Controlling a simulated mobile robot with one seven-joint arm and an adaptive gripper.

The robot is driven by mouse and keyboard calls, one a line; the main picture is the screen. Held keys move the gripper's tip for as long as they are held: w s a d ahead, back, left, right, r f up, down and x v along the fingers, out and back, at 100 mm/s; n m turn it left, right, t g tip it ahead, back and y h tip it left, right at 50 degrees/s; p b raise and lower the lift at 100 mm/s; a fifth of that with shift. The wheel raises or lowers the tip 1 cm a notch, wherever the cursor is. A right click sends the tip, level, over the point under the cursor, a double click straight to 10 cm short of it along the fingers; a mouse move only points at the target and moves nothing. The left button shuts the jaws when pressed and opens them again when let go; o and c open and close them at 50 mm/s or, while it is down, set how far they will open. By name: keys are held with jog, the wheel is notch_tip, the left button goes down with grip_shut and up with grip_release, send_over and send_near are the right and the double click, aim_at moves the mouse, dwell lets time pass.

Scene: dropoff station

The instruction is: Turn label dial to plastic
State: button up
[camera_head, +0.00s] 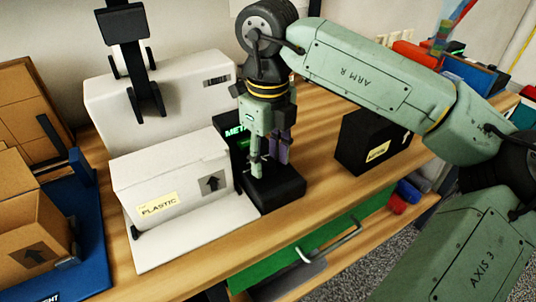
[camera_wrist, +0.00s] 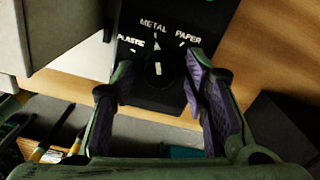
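The label dial (camera_wrist: 160,70) is a dark round knob on a black panel (camera_wrist: 165,100) in the wrist view. Its white pointer mark aims up, about at the METAL label (camera_wrist: 153,25). The PLASTIC label (camera_wrist: 131,42) is at its left and the PAPER label (camera_wrist: 188,38) at its right. My gripper (camera_wrist: 157,76) is open, with one purple-padded finger on each side of the dial; contact is not visible. In the head view my gripper (camera_head: 269,163) points down over the black dial box (camera_head: 277,190), hiding the dial. A screen (camera_head: 236,131) behind it shows green text starting "MET".
A white box labelled PLASTIC (camera_head: 170,183) sits on a white platform (camera_head: 195,231) left of the dial box. A black box (camera_head: 373,141) stands to the right. Cardboard boxes (camera_head: 30,225) are at the far left. Bare wooden tabletop (camera_head: 325,190) lies between the dial box and the black box.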

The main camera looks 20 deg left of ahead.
grip_shut()
jog(key=shift+n, duration=0.3)
jog(key=n+b, duration=0.2)
jog(key=n, duration=0.1)
jog(key=shift+n, duration=0.3)
jog(key=n+b, duration=0.1)
jog(key=n, duration=0.4)
jog(key=shift+n, duration=0.4)
dwell(0.3)
jog(key=shift+o, duration=1.2)
grip_release()
